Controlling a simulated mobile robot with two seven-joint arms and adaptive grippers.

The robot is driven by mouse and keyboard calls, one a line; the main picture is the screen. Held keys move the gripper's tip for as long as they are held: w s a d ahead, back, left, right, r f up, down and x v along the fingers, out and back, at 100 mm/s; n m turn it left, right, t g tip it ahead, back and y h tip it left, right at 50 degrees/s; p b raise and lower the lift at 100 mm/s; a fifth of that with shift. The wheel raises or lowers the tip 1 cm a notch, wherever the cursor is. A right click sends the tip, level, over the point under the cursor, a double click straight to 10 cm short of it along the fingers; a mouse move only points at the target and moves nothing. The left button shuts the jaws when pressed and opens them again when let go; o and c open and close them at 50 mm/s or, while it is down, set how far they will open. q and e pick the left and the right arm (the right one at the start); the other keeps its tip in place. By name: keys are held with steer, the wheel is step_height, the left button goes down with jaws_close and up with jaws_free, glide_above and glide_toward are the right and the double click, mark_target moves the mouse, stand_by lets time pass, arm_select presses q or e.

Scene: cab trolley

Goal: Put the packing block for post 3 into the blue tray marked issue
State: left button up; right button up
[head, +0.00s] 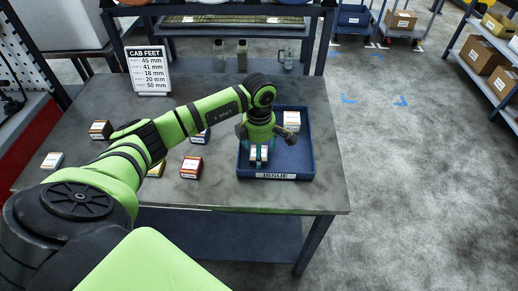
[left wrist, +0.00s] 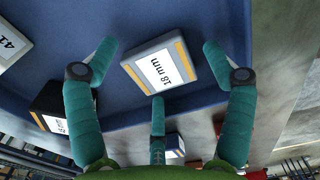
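A card headed CAB FEET (head: 148,70) lists several sizes, and its third line reads 18 mm. The blue tray (head: 308,165) marked ISSUE stands on the table. A pale block labelled 18 mm (left wrist: 161,66) is in the tray near its front; it also shows in the head view (head: 258,154). My left gripper (head: 258,158) is over the tray, pointing down. In the left wrist view its fingers (left wrist: 160,85) are spread around the 18 mm block, with gaps visible. Contact with the tray floor is hard to tell. My right gripper is not in view.
A white block (head: 291,120) and a dark block (left wrist: 60,110) are also in the tray. Several blocks, such as a red one (head: 192,167) and a brown one (head: 100,129), lie on the table (head: 225,190) to the left. Bottles (head: 242,55) stand behind.

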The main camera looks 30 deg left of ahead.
arm_select(q)
steer(key=shift+r, duration=0.4)
step_height(320, 180, up, 12)
steer(key=b, duration=0.3)
steer(key=shift+f, duration=0.2)
